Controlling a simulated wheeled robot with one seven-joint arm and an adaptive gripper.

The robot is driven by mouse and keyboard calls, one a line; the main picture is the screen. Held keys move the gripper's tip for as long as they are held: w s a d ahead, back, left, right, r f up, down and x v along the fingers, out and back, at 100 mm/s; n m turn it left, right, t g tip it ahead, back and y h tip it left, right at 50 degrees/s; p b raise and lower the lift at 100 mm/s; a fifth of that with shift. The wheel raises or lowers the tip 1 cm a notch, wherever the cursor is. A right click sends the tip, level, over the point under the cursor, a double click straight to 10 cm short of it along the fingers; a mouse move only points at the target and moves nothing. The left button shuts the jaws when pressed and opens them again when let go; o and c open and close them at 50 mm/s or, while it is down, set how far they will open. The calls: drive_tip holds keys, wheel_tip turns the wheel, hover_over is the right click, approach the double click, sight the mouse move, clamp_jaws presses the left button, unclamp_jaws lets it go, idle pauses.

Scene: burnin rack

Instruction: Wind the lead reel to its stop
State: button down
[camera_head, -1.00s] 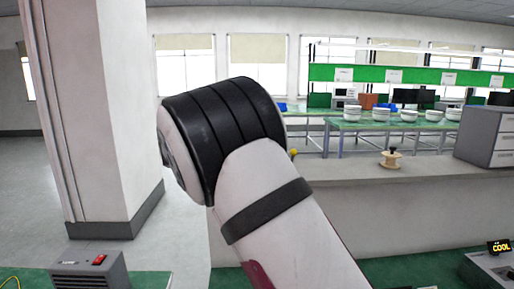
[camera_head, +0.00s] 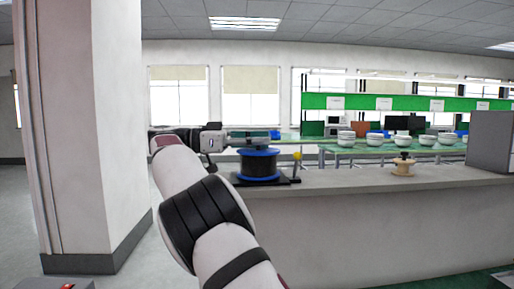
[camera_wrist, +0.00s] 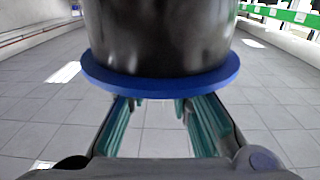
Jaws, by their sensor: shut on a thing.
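The lead reel (camera_head: 258,165) has a black drum between blue flanges and stands upright on a dark base on the grey counter. In the wrist view its black drum (camera_wrist: 165,40) and one blue flange (camera_wrist: 160,84) fill the upper middle. My gripper (camera_head: 272,135) lies level just above the reel's top flange in the head view. In the wrist view my gripper (camera_wrist: 158,105) shows its teal fingers with a gap between them, their tips passing behind the flange. It is shut on a part of the reel, which the flange hides.
A yellow knob on a short post (camera_head: 297,157) stands at the right of the reel's base. A pale spool (camera_head: 403,166) stands farther right on the counter (camera_head: 345,181). A grey cabinet (camera_head: 492,143) is at the far right. A white pillar (camera_head: 100,130) rises at the left.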

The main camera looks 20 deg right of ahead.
drive_tip(key=shift+r+g, duration=0.15)
drive_tip(key=shift+g, duration=0.15)
idle(0.4)
drive_tip(key=c, duration=1.5)
unclamp_jaws()
drive_tip(key=shift+d, duration=0.1)
drive_tip(key=shift+o, duration=0.2)
drive_tip(key=shift+s+t+p, duration=0.1)
drive_tip(key=shift+t+p, duration=0.3)
drive_tip(key=shift+p, duration=0.05)
